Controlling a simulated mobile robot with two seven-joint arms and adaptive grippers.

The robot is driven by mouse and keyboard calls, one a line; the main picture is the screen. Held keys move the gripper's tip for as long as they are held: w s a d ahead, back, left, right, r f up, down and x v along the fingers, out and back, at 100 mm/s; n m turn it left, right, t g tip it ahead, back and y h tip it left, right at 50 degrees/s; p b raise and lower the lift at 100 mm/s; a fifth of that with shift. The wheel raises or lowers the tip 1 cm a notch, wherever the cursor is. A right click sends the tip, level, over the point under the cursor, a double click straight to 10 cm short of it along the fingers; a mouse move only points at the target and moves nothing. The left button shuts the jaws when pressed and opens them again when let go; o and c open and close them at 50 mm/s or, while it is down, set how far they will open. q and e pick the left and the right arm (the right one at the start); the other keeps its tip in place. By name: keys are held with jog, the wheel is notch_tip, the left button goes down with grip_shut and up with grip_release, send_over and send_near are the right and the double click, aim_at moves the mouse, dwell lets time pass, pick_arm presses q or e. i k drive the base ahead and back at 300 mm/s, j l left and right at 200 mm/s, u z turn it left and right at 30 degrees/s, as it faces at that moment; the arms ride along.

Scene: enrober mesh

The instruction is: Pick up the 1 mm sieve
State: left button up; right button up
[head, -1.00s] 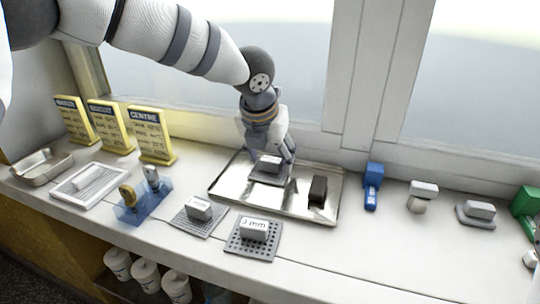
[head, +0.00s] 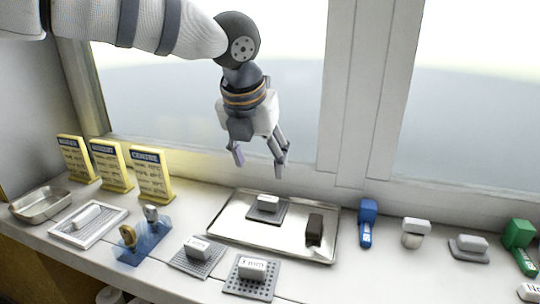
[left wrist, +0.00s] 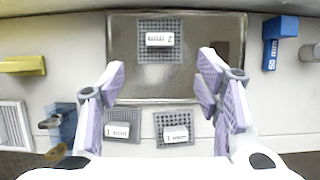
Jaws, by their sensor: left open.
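Three perforated plates with white labelled grip blocks are in view. One sieve (head: 268,206) lies on the steel tray (head: 228,228); its label looks like 2 mm, upside down, in the left wrist view (left wrist: 173,54). A finer-holed sieve (head: 197,251) lies on the counter in front of the tray, and a coarser-holed sieve (head: 251,275) lies to its right. Both also show in the left wrist view, finer (left wrist: 117,131) and coarser (left wrist: 176,134); their labels are too blurred to read surely. My left gripper (head: 261,164) is open and empty, above the tray. My right gripper is out of view.
A dark block (head: 314,230) stands on the tray's right. Left are yellow sign boards (head: 152,176), a blue holder (head: 142,245), a white framed plate (head: 88,224) and a metal pan (head: 40,205). Right are a blue tool (head: 367,222), grey-white pieces and a green tool (head: 519,240).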

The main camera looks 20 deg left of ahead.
aim_at(198, 255)
jog(key=k, duration=1)
